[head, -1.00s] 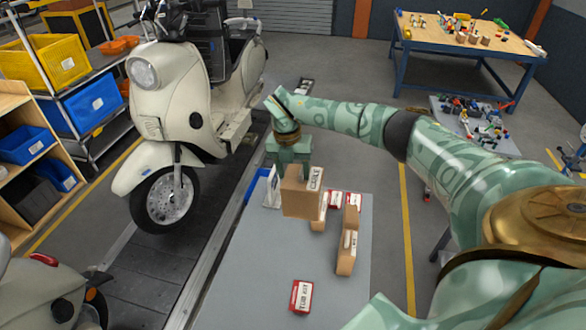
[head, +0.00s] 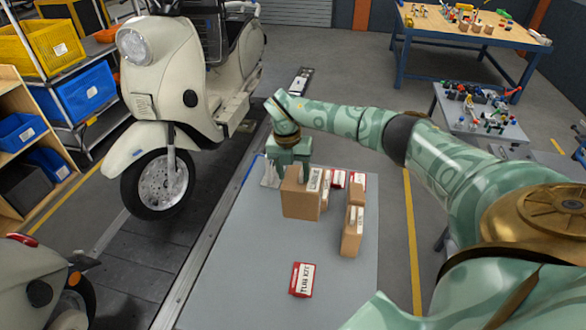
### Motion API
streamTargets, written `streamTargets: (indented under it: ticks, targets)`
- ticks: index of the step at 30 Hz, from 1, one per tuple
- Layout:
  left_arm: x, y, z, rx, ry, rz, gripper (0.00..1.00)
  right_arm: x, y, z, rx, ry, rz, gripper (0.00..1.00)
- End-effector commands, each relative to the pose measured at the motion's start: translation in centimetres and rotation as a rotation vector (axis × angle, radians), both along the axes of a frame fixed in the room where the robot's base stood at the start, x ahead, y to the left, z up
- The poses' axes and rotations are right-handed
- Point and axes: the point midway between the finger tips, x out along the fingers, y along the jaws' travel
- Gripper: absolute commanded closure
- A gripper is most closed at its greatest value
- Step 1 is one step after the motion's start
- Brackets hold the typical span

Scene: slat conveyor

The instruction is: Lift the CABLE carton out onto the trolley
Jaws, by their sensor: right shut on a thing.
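My right gripper (head: 290,172) is shut on a brown carton (head: 299,199), held at its top. The carton is upright, and a white label with dark print, which looks like CABLE, shows at its upper right. It hangs over the grey top (head: 260,265) of a low bench or trolley; I cannot tell whether its base is clear of other things. Part of another carton (head: 325,187) shows right behind it. My left gripper is not in view.
A red-and-white box (head: 302,280) lies nearer. A cream scooter (head: 165,105) stands left on the slat conveyor. A grey cart (head: 480,115) with loose parts stands at the right. The grey top's near left is clear.

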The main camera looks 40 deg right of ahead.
Motion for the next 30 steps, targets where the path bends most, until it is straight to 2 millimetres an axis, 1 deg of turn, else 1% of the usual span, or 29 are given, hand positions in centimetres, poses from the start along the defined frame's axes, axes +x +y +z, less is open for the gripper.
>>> streamTargets:
  ticks: [1, 3, 15, 18, 23, 30]
  targets:
    - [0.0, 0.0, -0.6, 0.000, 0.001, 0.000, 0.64, 0.0, 0.0, -0.9, 0.000, 0.001, 0.000, 1.00]
    - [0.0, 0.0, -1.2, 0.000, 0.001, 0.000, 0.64, 0.0, 0.0, -1.8, 0.001, 0.001, 0.000, 1.00]
    - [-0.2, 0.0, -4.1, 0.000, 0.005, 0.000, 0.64, 0.0, 0.0, -6.6, 0.000, 0.001, 0.000, 1.00]
    - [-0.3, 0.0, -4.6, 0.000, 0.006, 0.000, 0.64, 0.0, 0.0, -7.5, 0.001, 0.002, 0.000, 1.00]
    - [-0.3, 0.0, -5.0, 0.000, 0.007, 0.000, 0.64, 0.0, 0.0, -8.3, 0.002, 0.001, 0.000, 1.00]
    - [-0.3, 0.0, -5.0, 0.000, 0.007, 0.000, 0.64, 0.0, 0.0, -8.2, 0.001, 0.001, 0.000, 1.00]
